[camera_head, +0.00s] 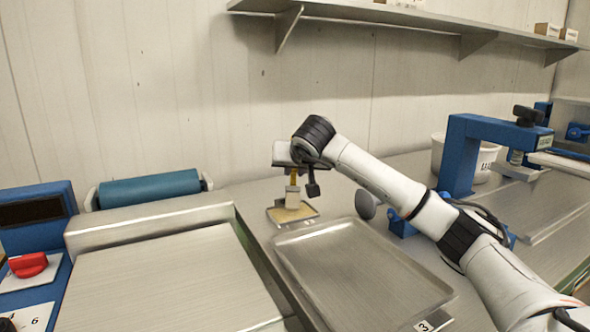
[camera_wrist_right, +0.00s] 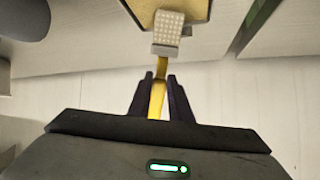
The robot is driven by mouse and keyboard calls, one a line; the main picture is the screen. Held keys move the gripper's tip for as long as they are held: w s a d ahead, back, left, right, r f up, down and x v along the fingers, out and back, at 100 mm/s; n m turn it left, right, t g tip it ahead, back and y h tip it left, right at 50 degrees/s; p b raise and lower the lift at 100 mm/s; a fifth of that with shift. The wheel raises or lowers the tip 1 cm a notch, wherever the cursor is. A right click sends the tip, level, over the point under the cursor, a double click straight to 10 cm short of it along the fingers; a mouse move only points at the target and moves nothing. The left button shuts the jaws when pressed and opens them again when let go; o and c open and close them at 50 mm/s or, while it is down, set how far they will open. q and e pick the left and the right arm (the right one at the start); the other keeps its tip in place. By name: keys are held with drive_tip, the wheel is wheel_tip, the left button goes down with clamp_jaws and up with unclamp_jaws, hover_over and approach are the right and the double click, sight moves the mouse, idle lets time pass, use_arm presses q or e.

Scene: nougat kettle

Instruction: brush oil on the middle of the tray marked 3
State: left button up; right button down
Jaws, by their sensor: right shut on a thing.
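The tray marked 3 (camera_head: 345,272) is a shallow, empty metal tray on the bench in the middle, with its label at the front right corner. My right gripper (camera_head: 292,176) is beyond the tray's far left corner, pointing down. It is shut on the yellow handle of a brush (camera_head: 292,197), whose pale block head points down over a small oil dish (camera_head: 271,219). In the right wrist view the yellow handle runs between my fingertips (camera_wrist_right: 160,82) to the head, against the dish's yellowish inside (camera_wrist_right: 192,8). I cannot tell whether the head touches the oil. My left gripper is not visible.
A machine with a blue roller (camera_head: 150,188), a flat metal bed (camera_head: 165,285) and a red knob (camera_head: 28,265) stands left. A blue frame (camera_head: 462,150) and a white bucket (camera_head: 486,165) stand right. A shelf (camera_head: 370,14) hangs above. The space above the tray looks clear.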

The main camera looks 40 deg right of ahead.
sight(295, 183)
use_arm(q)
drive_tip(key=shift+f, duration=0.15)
use_arm(e)
drive_tip(key=shift+f, duration=0.5)
idle(0.6)
